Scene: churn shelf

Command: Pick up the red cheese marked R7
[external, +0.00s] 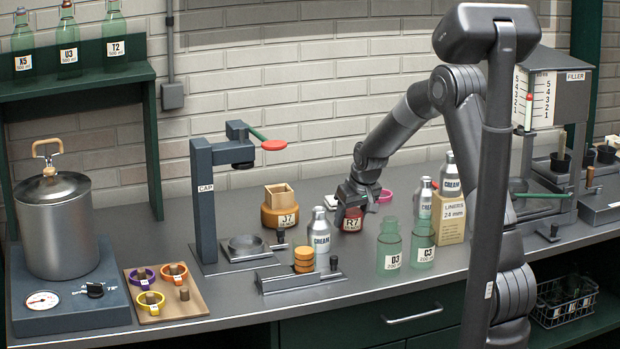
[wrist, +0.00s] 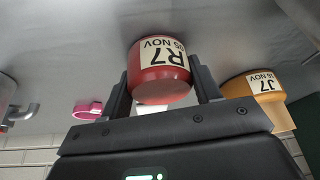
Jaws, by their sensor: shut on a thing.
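The red cheese marked R7 (external: 352,224) is at the middle of the counter in the external view, behind the cream bottles. In the wrist view the red cheese (wrist: 158,76) sits between the two fingers, its R7 label upside down in the picture. My gripper (external: 352,205) points down over it and is shut on it, with one finger on each side (wrist: 160,92). Whether the cheese touches the counter I cannot tell.
An orange cheese marked J7 (external: 280,214) stands to the left with a wooden block on top. A cream bottle (external: 319,232) and green glass bottles (external: 389,247) stand in front. A pink ring (external: 385,195) lies to the right. The capper (external: 205,200) stands further left.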

